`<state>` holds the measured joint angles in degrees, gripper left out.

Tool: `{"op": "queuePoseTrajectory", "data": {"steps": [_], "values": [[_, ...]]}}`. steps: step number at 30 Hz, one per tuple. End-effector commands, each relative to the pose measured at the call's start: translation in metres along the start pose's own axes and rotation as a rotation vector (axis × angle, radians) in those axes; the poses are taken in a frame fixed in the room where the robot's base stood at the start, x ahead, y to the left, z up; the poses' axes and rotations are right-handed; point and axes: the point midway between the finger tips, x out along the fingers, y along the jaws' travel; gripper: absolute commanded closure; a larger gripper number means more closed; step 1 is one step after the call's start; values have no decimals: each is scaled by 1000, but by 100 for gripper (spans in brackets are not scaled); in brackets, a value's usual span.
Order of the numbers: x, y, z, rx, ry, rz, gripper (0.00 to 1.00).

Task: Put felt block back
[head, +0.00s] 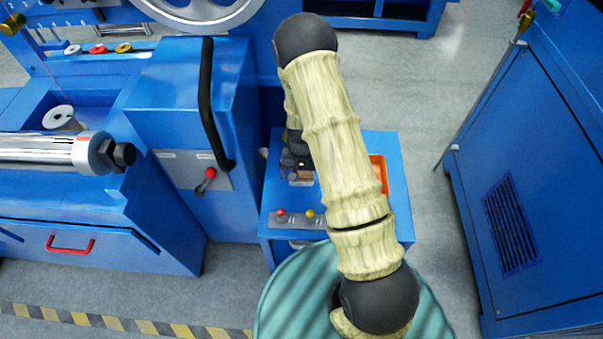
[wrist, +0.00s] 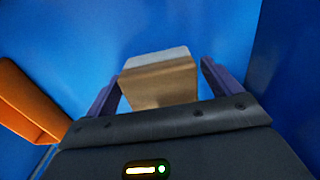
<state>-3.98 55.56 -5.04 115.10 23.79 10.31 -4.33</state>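The felt block, a brown block with a pale grey layer at one end (wrist: 158,84), lies between the two dark purple fingers of my gripper (wrist: 161,70) in the wrist view. The left fingertip comes close to the block's edge. A thin strip of blue shows between the block and the right finger, so my gripper looks open around it. In the head view the block (head: 301,177) shows small and brown just below my gripper, over the blue stand. My arm hides much of this area.
A blue machine (head: 190,110) stands close at the left. Floor (head: 425,95) is clear toward the right cabinet (head: 520,180).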

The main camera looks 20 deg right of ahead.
Motion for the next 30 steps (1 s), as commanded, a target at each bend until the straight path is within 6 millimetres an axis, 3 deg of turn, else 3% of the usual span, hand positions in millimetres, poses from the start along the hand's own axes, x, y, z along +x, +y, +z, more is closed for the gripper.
{"op": "queuePoseTrajectory", "data": {"steps": [8, 24, 30], "values": [[-9, 0, -1, 0, 2, -1, 10], [-106, 0, 0, -1, 2, -1, 10], [-122, 0, 0, 0, 0, 0, 10]]}}
